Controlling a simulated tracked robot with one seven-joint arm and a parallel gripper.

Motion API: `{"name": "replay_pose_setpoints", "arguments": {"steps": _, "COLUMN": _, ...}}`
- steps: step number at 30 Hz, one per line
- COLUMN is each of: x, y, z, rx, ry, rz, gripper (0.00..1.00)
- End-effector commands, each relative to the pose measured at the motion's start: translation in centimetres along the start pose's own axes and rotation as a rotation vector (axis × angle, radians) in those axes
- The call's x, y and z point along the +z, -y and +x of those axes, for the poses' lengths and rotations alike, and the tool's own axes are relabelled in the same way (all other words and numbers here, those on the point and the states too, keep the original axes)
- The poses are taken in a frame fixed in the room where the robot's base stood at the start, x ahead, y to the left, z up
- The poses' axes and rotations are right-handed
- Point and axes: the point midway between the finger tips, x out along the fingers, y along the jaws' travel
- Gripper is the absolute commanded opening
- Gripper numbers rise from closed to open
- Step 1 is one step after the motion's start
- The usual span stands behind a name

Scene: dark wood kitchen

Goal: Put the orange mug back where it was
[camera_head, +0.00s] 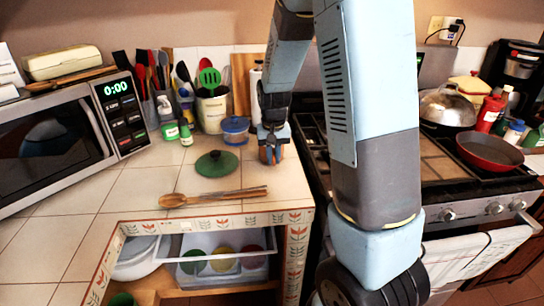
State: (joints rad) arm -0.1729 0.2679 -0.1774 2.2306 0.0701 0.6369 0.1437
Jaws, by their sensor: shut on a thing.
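My gripper (271,146) reaches down at the back right of the tiled counter (130,188), beside the stove. It is shut on the orange mug (270,156), a small orange-brown thing mostly covered by the fingers. I cannot tell whether the mug's base touches the tiles or is slightly above them.
Wooden spoons (213,197) lie near the counter's front edge. A utensil crock (212,109) stands behind, and a microwave (55,140) fills the left. Below, an open drawer (222,243) holds several coloured round items. A red pan (489,152) and a domed pot (447,106) sit on the right.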

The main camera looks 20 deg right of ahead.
Motion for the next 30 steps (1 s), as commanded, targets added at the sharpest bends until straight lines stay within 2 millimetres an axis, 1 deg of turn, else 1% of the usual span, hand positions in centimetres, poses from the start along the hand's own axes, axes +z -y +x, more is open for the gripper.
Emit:
{"name": "replay_pose_setpoints", "arguments": {"steps": 6, "x": 0.0, "y": 0.0, "z": 0.2, "rx": 0.0, "ry": 0.0, "rz": 0.0, "gripper": 0.0}}
{"name": "replay_pose_setpoints", "arguments": {"steps": 7, "x": 0.0, "y": 0.0, "z": 0.2, "rx": 0.0, "ry": 0.0, "rz": 0.0, "gripper": 0.19}}
{"name": "replay_pose_setpoints", "arguments": {"steps": 14, "x": 0.0, "y": 0.0, "z": 0.2, "rx": 0.0, "ry": 0.0, "rz": 0.0, "gripper": 0.41}}
{"name": "replay_pose_setpoints", "arguments": {"steps": 23, "x": 0.0, "y": 0.1, "z": -0.1, "rx": 0.0, "ry": 0.0, "rz": -0.001, "gripper": 0.42}}
{"name": "replay_pose_setpoints", "arguments": {"steps": 26, "x": 0.0, "y": 0.1, "z": -0.8, "rx": -0.001, "ry": -0.002, "rz": -0.001, "gripper": 0.42}}
{"name": "replay_pose_setpoints", "arguments": {"steps": 30, "x": -0.1, "y": 0.1, "z": -3.0, "rx": -0.002, "ry": -0.004, "rz": 0.0, "gripper": 0.42}}
